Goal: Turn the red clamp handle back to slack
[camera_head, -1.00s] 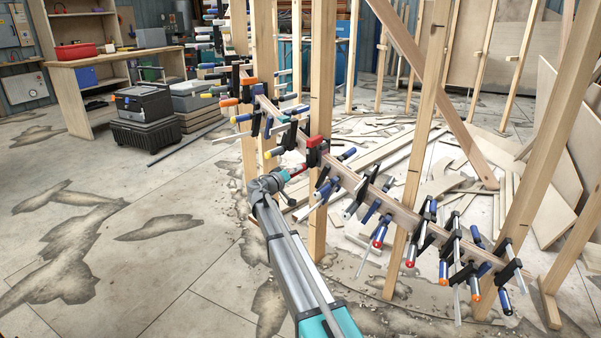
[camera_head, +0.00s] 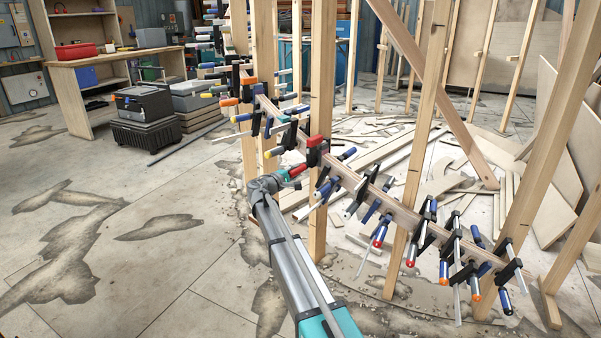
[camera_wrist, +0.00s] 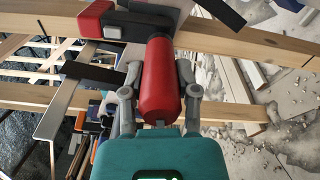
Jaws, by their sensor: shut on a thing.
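The red clamp handle (camera_wrist: 160,80) lies lengthwise between the two fingers of my gripper (camera_wrist: 158,105) in the wrist view. The fingers are closed against its sides. The clamp's red head (camera_wrist: 95,20) and dark metal bar sit above it, against the wooden stringer (camera_wrist: 230,42). In the head view the red handle (camera_head: 298,170) reaches from my gripper (camera_head: 285,177) toward the red clamp head (camera_head: 316,142) on the curved stringer (camera_head: 345,175). The fingers are too small there to make out.
Blue-handled clamps (camera_head: 376,232) line the stringer to the right, and more clamps (camera_head: 240,118) to the left. An upright wooden post (camera_head: 319,225) stands close right of my gripper. The floor at left (camera_head: 150,265) is open.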

